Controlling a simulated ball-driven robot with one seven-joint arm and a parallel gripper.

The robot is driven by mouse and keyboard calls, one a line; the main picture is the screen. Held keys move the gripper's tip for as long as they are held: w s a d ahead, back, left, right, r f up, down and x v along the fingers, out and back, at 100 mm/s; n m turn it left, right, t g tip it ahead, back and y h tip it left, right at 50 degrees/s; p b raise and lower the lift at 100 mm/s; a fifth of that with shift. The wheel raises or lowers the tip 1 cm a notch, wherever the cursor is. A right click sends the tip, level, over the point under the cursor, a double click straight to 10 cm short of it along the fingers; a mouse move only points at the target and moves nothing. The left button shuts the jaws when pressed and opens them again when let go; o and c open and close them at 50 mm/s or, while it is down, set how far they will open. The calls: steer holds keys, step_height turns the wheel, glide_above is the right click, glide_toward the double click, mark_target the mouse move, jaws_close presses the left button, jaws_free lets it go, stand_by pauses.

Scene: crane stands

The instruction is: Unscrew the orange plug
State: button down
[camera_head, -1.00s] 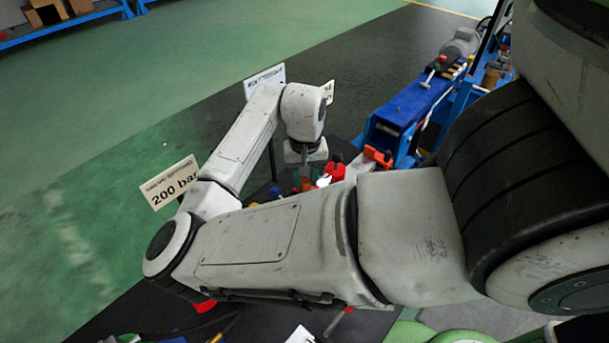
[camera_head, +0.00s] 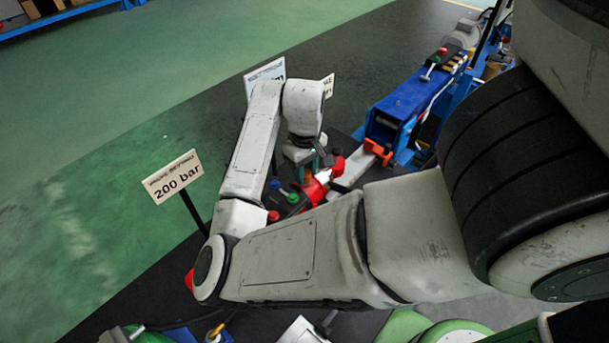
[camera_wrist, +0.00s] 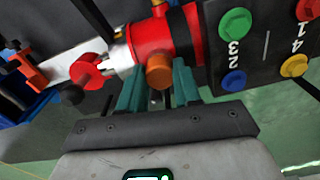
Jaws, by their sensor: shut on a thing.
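The orange plug (camera_wrist: 159,72) shows in the wrist view as a short round orange piece on the near side of a red cylinder (camera_wrist: 165,42). My gripper (camera_wrist: 157,82) has its two teal fingers on either side of the plug and is shut on it. Where the fingers touch is only partly clear. In the head view my gripper (camera_head: 312,165) points down at the red cylinder (camera_head: 316,187), and the plug is hidden there.
Beside the cylinder is a dark panel (camera_wrist: 262,50) with numbered green, red, blue and yellow knobs. A red-handled part (camera_wrist: 92,69) lies left of the cylinder. A blue stand (camera_head: 405,105) and a "200 bar" sign (camera_head: 172,177) stand near my arm.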

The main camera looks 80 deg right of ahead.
steer(key=n, duration=0.4)
steer(key=shift+n, duration=0.6)
steer(key=n, duration=0.5)
steer(key=shift+r, duration=0.1)
steer(key=n, duration=0.5)
steer(key=shift+w, duration=0.1)
